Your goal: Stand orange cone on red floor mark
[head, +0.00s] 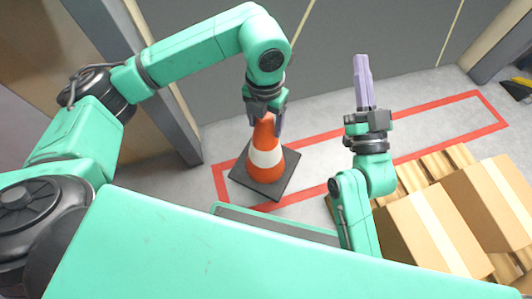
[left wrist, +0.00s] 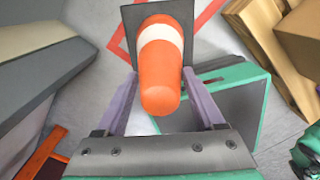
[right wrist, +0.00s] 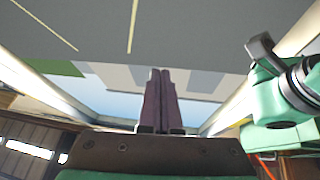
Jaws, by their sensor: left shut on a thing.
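The orange cone (head: 266,158) has a white band and a dark square base. My left gripper (head: 265,116) is shut on its upper part, with a finger on each side; the left wrist view also shows the cone (left wrist: 160,75) between the fingers. The cone looks roughly upright. The red floor mark (head: 491,108) is a long rectangular outline. In the head view the cone's base overlaps its left end and hides part of the line. I cannot tell whether the base touches the floor. My right gripper (head: 361,62) is shut and empty, raised to the right.
Cardboard boxes (head: 430,225) on a wooden pallet (head: 420,172) stand at the lower right, beside the mark. A grey post (head: 160,90) and a tan panel stand at the left. The floor inside the mark, right of the cone, looks clear.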

